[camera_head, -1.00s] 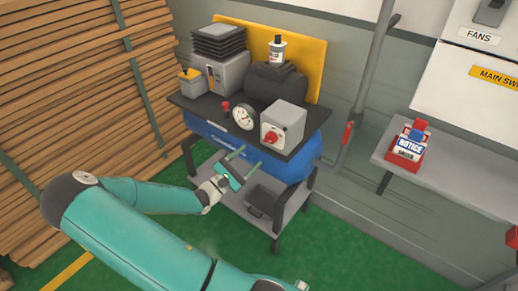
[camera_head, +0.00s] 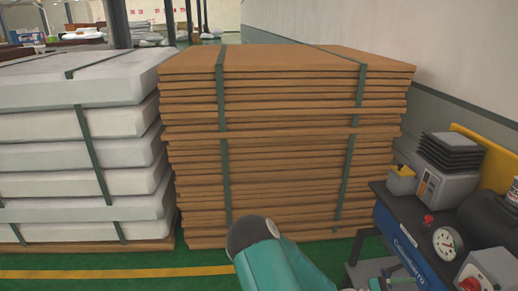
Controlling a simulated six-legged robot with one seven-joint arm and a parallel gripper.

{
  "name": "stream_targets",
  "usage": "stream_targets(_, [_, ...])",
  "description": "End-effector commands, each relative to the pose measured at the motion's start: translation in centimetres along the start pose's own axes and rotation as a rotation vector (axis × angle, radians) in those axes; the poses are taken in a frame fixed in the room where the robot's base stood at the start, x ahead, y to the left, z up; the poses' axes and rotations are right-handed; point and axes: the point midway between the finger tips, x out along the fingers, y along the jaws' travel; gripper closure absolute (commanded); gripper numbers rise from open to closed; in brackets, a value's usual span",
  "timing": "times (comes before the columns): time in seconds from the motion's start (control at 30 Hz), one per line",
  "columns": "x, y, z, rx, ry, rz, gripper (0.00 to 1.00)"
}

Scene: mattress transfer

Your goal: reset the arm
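My teal arm (camera_head: 275,262) rises from the bottom edge, with its dark rounded joint in front of the cardboard stack.
A strapped stack of brown boards (camera_head: 290,150) stands ahead. A stack of white mattresses (camera_head: 75,155) is to its left. At the right is the blue compressor bench (camera_head: 405,245) with a gauge (camera_head: 447,242). Green floor with a yellow line (camera_head: 110,272) lies in front.

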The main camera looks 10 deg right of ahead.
Motion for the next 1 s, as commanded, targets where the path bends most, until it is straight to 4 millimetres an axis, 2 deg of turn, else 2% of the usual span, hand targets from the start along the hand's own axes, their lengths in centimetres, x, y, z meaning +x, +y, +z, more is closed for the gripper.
stream_targets(0.17, [-0.5,-0.4,0.5,0.033,0.036,-0.067,0.4])
stream_targets(0.37, [-2.9,-1.7,2.1,0.135,0.168,-0.283,0.4])
stream_targets(0.77, [-9.9,-2.3,6.7,0.348,0.504,-0.703,0.4])
stream_targets(1.0, [-14.3,-1.5,10.9,0.471,0.732,-0.905,0.4])
